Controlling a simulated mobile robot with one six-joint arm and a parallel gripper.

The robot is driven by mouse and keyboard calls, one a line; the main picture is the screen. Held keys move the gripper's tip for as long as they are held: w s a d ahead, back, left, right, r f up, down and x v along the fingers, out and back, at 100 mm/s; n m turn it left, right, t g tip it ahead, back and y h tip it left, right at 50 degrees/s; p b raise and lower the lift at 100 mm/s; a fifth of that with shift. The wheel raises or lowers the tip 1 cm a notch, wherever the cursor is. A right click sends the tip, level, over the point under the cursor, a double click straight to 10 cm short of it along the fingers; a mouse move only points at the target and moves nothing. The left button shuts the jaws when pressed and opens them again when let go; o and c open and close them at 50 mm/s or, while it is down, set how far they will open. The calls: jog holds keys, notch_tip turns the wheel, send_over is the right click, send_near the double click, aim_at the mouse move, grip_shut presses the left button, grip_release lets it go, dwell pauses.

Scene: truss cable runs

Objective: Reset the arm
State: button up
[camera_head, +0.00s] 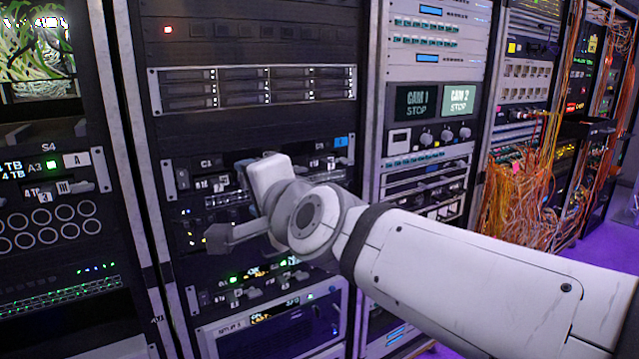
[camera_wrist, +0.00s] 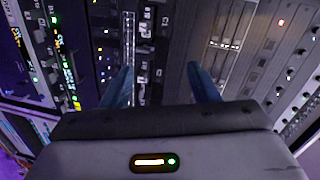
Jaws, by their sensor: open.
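My arm reaches in from the lower right in the head view, and its wrist is in front of the middle rack (camera_head: 250,135). My gripper shows in the wrist view (camera_wrist: 160,82) as two dark bluish fingers set well apart. It is open, and nothing is seen between the fingers except the rack face behind them. I cannot tell how far the fingers are from the rack face.
A drive unit (camera_head: 255,88) sits above my wrist. To the right are two CAM panels (camera_head: 437,102) and hanging orange cables (camera_head: 520,200). Purple floor (camera_head: 590,245) shows at far right.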

jog(key=s+d+f+n+g+h+p, duration=0.3)
jog(key=s+d+f+p, duration=0.1)
jog(key=d, duration=0.4)
jog(key=s+d+f+n+g+h+p, duration=0.3)
jog(key=s+d+f+g+p, duration=0.1)
jog(key=d, duration=0.4)
jog(key=s+d+f+n+g+h+p, duration=0.3)
jog(key=s+d+f+g+p, duration=0.1)
jog(key=d+f, duration=0.3)
jog(key=shift+s+d+f, duration=0.35)
jog(key=shift+s+d, duration=0.4)
jog(key=shift+s, duration=0.15)
